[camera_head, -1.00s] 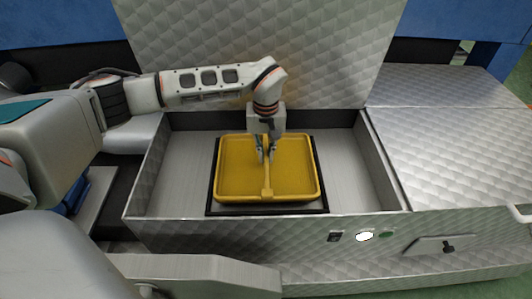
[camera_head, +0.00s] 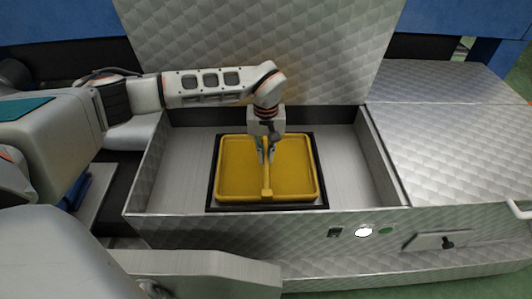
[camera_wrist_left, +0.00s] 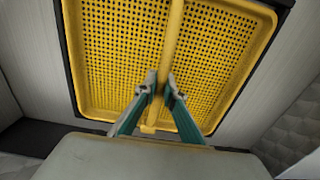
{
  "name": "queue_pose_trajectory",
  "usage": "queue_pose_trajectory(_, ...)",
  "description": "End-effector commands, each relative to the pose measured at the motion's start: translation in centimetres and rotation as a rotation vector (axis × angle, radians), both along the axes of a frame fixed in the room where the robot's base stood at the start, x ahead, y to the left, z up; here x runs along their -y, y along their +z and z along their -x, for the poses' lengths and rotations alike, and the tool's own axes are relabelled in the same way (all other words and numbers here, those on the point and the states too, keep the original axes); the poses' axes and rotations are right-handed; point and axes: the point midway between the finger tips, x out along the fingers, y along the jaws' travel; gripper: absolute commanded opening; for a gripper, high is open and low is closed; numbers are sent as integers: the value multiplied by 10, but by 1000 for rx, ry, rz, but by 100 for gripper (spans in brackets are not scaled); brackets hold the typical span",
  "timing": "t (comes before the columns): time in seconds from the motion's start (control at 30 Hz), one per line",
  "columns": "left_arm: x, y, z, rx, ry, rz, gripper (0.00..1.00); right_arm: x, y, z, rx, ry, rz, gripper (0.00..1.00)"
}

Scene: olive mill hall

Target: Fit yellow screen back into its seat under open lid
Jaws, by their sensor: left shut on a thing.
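The yellow screen (camera_head: 240,170) is a shallow rectangular tray with a raised rim and a bar handle across its middle. It lies within the black-edged seat (camera_head: 212,190) in the open metal box; I cannot tell whether it is fully down. My left gripper (camera_head: 266,160) comes from above and is shut on the bar. In the left wrist view, the gripper (camera_wrist_left: 158,92) has its fingers on either side of the bar, with the perforated screen (camera_wrist_left: 115,45) below. The open lid (camera_head: 250,50) stands upright behind the box. My right gripper is not in view.
The box walls (camera_head: 385,165) surround the seat, with bare floor (camera_head: 345,170) on either side of it. A closed metal cover (camera_head: 450,140) lies to the right. Small buttons (camera_head: 364,231) and a latch (camera_head: 446,242) are on the front panel.

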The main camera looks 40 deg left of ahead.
Motion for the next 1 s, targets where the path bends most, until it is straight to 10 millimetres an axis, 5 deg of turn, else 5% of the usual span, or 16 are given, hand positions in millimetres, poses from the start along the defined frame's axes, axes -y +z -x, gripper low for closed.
queue_pose_trajectory(0.67, 0, -6, -1, 3, 0, 1, 0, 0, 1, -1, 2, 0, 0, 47)
queue_pose_trajectory(0.7, 0, -6, -1, 3, 0, 1, 17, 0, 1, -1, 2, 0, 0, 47)
queue_pose_trajectory(0.77, 0, -6, -1, 3, 0, 1, 29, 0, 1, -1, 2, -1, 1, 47)
queue_pose_trajectory(1.0, 0, -8, 0, 1, -1, 0, 29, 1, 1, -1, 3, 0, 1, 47)
